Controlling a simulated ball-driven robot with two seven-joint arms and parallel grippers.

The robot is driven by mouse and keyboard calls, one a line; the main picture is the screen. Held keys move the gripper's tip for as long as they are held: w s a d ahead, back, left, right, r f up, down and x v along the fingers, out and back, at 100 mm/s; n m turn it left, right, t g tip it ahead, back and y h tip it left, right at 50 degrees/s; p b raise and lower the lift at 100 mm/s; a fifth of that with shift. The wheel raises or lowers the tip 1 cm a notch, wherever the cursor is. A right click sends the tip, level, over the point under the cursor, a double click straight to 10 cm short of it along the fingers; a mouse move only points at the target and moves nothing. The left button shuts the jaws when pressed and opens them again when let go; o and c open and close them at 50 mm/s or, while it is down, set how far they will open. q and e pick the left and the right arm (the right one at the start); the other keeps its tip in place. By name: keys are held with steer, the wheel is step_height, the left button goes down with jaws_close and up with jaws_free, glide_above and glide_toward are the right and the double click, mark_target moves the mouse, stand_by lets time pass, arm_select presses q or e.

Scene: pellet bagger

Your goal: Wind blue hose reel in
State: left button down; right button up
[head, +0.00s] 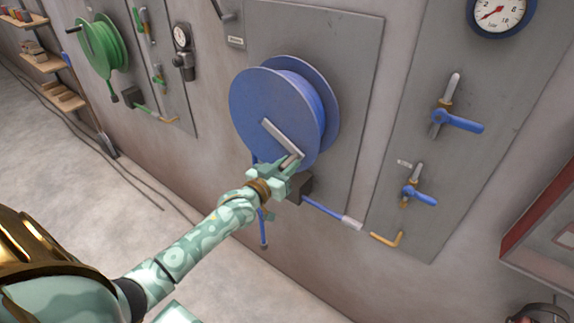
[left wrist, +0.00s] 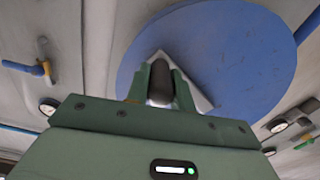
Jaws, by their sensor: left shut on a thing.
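The blue hose reel (head: 265,110) is mounted on a grey plate on the wall, in the middle of the head view. A grey crank arm (head: 282,138) runs across its face to a handle at the lower right. My left gripper (head: 290,162) is shut on the crank handle, low on the reel's face. In the left wrist view the gripper's fingers (left wrist: 160,85) stand on both sides of the dark handle (left wrist: 161,80), with the blue disc (left wrist: 235,60) behind. A short end of blue hose (head: 264,232) hangs below the reel. My right gripper is not in view.
A green hose reel (head: 103,45) hangs on the wall at the left. Blue-handled valves (head: 458,122) and a gauge (head: 502,12) sit on a panel at the right. A red-framed box (head: 540,215) is at the far right. The floor at the left is mostly clear.

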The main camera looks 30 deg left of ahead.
mark_target(241, 119)
arm_select(q)
steer(key=shift+f, duration=0.15)
